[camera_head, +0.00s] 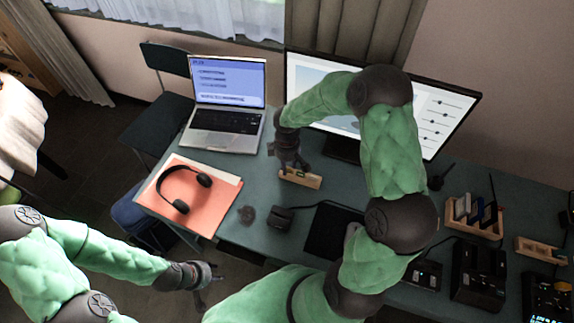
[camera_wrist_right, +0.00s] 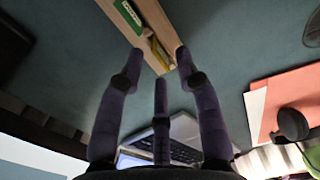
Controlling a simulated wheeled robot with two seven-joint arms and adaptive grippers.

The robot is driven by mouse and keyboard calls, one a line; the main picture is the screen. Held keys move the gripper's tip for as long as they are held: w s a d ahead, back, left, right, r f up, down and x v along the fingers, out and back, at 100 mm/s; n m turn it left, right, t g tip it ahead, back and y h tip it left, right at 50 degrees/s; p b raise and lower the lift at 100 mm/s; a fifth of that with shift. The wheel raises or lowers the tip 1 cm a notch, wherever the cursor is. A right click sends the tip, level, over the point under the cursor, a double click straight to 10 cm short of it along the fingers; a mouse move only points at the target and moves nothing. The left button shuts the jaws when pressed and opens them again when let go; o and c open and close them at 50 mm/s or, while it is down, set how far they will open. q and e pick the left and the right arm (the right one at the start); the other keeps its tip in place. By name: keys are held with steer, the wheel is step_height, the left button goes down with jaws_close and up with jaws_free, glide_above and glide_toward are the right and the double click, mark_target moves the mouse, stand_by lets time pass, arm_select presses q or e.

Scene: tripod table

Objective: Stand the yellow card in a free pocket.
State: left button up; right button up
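A small light wooden holder (camera_head: 299,180) stands on the desk below my right gripper (camera_head: 288,164). In the right wrist view the holder (camera_wrist_right: 166,28) carries a green card (camera_wrist_right: 127,12) and, beside it, a narrow yellow card (camera_wrist_right: 160,52). My right gripper (camera_wrist_right: 160,58) has its fingers spread apart, with the yellow card's edge showing between the fingertips; I see no finger closed on it. A second wooden rack (camera_head: 472,228) at the right holds several cards. My left gripper (camera_head: 206,275) hangs off the desk's front left; its finger opening is too small to tell.
A laptop (camera_head: 226,118), an orange folder (camera_head: 220,195) with headphones (camera_head: 207,181), a small black device (camera_head: 281,219) and a dark mat (camera_head: 331,232) lie on the desk. The monitor (camera_head: 440,105) stands behind my right arm. Black devices (camera_head: 480,273) and another wooden holder (camera_head: 540,249) fill the right.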

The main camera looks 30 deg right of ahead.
step_height(320, 180, up, 11)
stand_by(0.4)
steer(key=shift+r, duration=0.1)
stand_by(0.3)
